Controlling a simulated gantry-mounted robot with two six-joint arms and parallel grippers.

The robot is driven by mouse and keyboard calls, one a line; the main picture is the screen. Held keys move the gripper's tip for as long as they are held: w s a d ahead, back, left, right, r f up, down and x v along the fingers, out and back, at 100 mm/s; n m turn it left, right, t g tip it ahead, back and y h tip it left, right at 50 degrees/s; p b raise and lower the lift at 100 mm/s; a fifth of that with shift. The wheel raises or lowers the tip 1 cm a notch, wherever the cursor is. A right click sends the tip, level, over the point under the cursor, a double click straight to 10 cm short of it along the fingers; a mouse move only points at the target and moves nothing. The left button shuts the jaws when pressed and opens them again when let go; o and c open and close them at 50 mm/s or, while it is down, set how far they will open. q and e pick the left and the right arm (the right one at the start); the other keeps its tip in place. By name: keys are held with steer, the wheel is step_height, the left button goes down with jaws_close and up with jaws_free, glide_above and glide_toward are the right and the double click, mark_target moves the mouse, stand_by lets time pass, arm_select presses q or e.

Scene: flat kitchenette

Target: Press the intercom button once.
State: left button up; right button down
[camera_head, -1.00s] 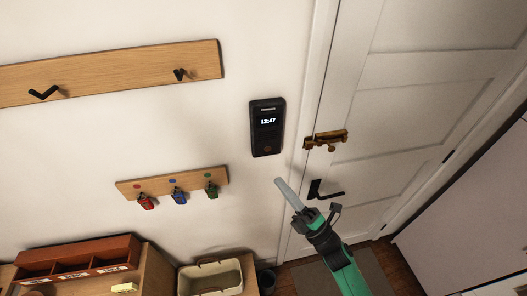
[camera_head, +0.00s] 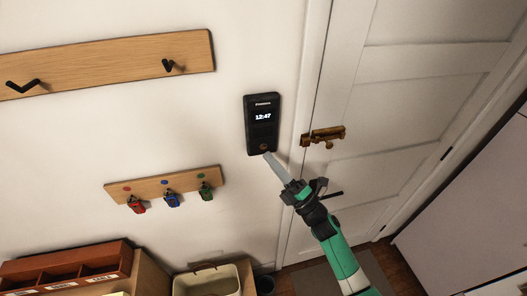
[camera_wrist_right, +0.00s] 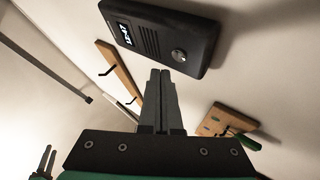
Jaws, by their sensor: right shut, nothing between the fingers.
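The intercom (camera_head: 261,124) is a black upright box on the white wall, left of the door frame. Its screen is lit and reads 12:47. Its round button (camera_head: 264,147) sits low on its face; in the right wrist view the button (camera_wrist_right: 179,56) looks silver. My right gripper (camera_head: 268,155) is shut and empty, its tips at the lower edge of the intercom, just below the button. In the right wrist view the closed fingertips (camera_wrist_right: 160,73) point at the intercom's side near the button. I cannot tell whether they touch it.
The white door (camera_head: 400,130) with a brass latch (camera_head: 323,135) and dark handle stands right of the intercom. A key rack (camera_head: 150,186) with several coloured keys and a hook board (camera_head: 110,62) are on the wall to the left. A red-brown organiser (camera_head: 60,271) and basket (camera_head: 210,281) stand below.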

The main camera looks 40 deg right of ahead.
steer(key=shift+w+d, duration=0.3)
steer(key=shift+w, duration=0.25)
stand_by(1.6)
steer(key=shift+w+d+b, duration=0.2)
steer(key=shift+w+b, duration=0.15)
steer(key=shift+b, duration=0.25)
steer(key=shift+w+d+b, duration=0.15)
steer(key=shift+w+b, duration=0.15)
steer(key=shift+b, duration=0.05)
steer(key=shift+s, duration=0.1)
stand_by(0.5)
steer(key=shift+s+a+p, duration=0.35)
steer(key=shift+s+p, duration=0.1)
steer(key=shift+s, duration=0.15)
